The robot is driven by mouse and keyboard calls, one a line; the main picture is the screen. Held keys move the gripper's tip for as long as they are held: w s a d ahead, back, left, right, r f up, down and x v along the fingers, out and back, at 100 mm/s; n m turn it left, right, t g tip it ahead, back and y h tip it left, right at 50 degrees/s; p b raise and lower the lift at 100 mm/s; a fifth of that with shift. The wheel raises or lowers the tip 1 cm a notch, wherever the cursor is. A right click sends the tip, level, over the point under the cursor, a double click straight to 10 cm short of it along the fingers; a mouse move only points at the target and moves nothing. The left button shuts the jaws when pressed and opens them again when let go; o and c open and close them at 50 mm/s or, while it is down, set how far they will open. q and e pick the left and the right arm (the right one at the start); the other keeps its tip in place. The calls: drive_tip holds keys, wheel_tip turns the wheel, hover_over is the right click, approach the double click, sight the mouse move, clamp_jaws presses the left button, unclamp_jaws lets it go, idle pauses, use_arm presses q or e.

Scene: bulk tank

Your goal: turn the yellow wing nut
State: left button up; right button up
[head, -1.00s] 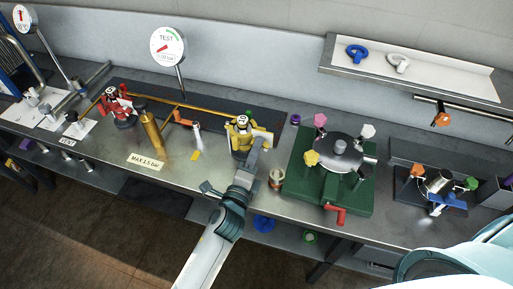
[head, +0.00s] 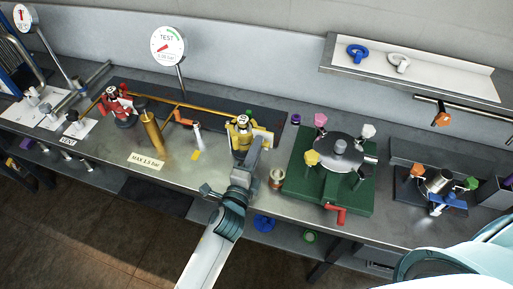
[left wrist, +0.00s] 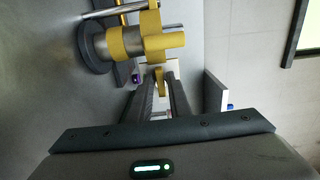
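A yellow wing nut (head: 312,158) stands at the left front of the round metal lid (head: 337,148) on the green base. My left gripper (head: 262,140) is well left of it, at the yellow valve (head: 240,132). In the left wrist view the fingers of my left gripper (left wrist: 162,82) stand apart, with a yellow lever (left wrist: 160,80) of the valve (left wrist: 140,42) between them. Firm contact with the lever does not show. The wing nut is not recognisable in the left wrist view. My right gripper is not in view.
The green base (head: 300,180) also carries pink (head: 320,119) and white (head: 368,130) knobs and a red handle (head: 336,212). A copper-coloured fitting (head: 276,180) stands between valve and base. A red valve (head: 118,106) and gauge (head: 168,46) are farther left.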

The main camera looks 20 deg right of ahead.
use_arm(q)
drive_tip(key=b+v, duration=0.4)
drive_tip(key=v, duration=1.3)
drive_tip(key=shift+s+a, duration=0.2)
